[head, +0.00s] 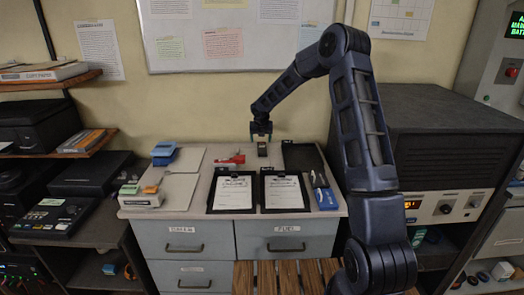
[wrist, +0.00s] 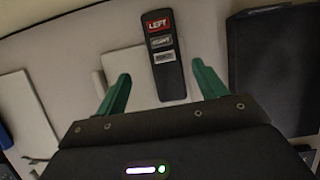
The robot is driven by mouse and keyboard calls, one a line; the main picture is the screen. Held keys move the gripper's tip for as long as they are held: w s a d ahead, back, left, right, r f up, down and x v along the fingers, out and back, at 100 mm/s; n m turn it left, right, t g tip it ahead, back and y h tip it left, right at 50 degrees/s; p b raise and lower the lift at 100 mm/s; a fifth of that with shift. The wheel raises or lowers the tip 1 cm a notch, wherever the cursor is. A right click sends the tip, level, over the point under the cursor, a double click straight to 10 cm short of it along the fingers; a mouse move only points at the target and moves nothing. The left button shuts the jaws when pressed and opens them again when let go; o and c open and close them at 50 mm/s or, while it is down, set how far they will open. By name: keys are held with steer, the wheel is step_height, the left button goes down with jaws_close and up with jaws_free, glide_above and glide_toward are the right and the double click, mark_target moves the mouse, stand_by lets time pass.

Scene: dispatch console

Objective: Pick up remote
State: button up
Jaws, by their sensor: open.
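The remote (wrist: 168,75) is a dark slim block with a red label reading LEFT and two grey labels below it. In the wrist view it lies on the pale top between my two green fingers, which are apart and not touching it. My gripper (wrist: 161,68) is open and empty. In the head view my gripper (head: 261,130) hangs over the back of the cabinet top, just above the remote (head: 262,149), which looks small and partly covered there.
Two clipboards (head: 233,192) lie in front of the remote. A red item (head: 229,161) is to its left, a black tray (head: 303,157) to its right. Blue stapler-like items (head: 164,153) sit further left. The wall and whiteboard (head: 238,50) are behind.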

mark_target(262, 146)
steer(key=shift+d+x, duration=0.2)
steer(key=shift+x, duration=1.1)
steer(key=shift+d+x, duration=0.15)
steer(key=shift+x, duration=1.15)
steer(key=shift+s, duration=0.1)
steer(key=c, duration=1.1)
